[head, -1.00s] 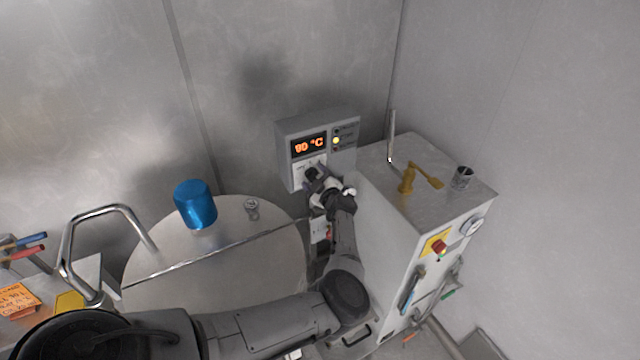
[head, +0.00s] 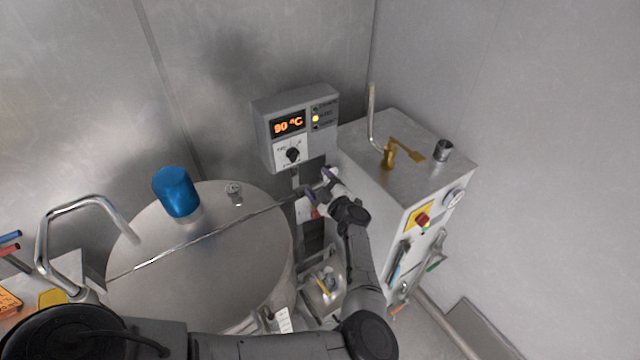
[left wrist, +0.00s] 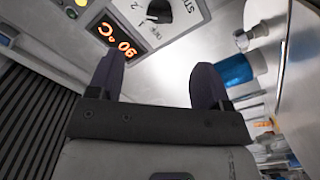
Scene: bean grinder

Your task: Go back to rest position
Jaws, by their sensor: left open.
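My left gripper (head: 318,186) is open and empty in the head view, just below the control box (head: 296,128) on the wall and apart from it. Its two fingers stand apart in the left wrist view (left wrist: 160,82). The box's display reads 90 °C, a yellow lamp is lit, and its black knob (head: 292,155) is clear of the fingers. The display (left wrist: 118,38) and the knob (left wrist: 158,10) also show in the left wrist view. My right gripper is in neither view.
The round metal tank (head: 200,260) with a blue cylinder (head: 176,191) on its lid stands left of my arm. A white cabinet (head: 378,185) with a brass tap (head: 390,155) and a metal cup (head: 443,150) stands close on the right. A bent metal pipe (head: 85,203) rises at the left.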

